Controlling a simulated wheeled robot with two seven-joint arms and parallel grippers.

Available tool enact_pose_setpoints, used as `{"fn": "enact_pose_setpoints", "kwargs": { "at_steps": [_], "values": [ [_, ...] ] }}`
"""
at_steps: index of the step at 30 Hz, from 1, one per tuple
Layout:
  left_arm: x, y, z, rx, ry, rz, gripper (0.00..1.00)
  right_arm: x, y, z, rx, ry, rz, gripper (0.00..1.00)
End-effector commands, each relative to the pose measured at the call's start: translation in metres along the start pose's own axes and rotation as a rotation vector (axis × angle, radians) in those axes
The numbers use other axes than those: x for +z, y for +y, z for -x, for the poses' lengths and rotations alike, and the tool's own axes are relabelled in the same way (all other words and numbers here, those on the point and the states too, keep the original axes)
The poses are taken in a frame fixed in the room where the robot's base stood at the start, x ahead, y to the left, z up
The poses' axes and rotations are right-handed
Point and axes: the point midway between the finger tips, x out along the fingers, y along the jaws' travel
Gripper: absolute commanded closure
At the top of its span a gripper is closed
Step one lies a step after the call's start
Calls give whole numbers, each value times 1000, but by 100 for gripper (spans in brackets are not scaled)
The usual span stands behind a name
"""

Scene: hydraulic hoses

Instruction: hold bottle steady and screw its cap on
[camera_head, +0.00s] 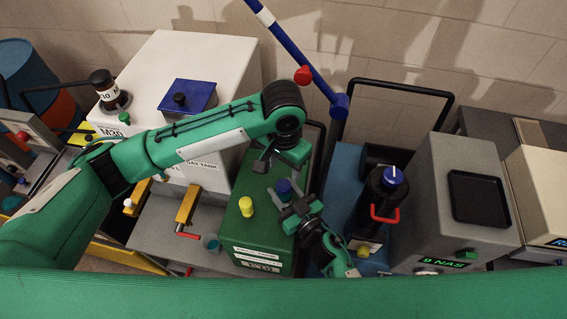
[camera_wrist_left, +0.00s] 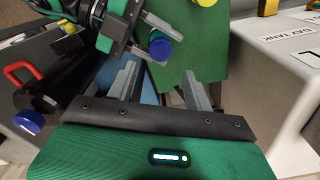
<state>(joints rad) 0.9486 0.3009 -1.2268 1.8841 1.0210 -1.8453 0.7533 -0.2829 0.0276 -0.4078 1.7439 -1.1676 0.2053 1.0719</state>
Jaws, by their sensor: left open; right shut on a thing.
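A small bottle with a blue top (camera_head: 285,187) is between the fingers of my right gripper (camera_head: 291,208). Its blue top also shows in the left wrist view (camera_wrist_left: 161,48), beside the right gripper (camera_wrist_left: 138,32). Most of its body is hidden by the fingers, and I cannot tell how the cap sits on it. My left gripper (camera_head: 281,163) is open and empty just above and behind the blue top. In the left wrist view its fingers (camera_wrist_left: 162,85) are apart, with the blue top beyond them and not between them.
A green tank (camera_head: 243,232) with a yellow cap (camera_head: 246,206) is below the grippers. A black container (camera_head: 377,203) with a blue cap and red handle stands right. A white day tank (camera_head: 217,75) with a blue lid (camera_head: 187,95) is left. A grey box (camera_head: 475,160) stands farther right.

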Motion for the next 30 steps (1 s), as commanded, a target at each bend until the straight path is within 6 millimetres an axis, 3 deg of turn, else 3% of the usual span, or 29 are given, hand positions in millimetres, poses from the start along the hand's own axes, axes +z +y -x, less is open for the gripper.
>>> {"fn": "enact_pose_setpoints", "kwargs": {
  "at_steps": [17,30],
  "values": [
    [1,-1,-5,-1,-2,57,48,0,0,0,0,0,0,100],
    [1,-1,-66,-2,-3,57,48,0,0,0,0,0,0,100]
  ]
}}
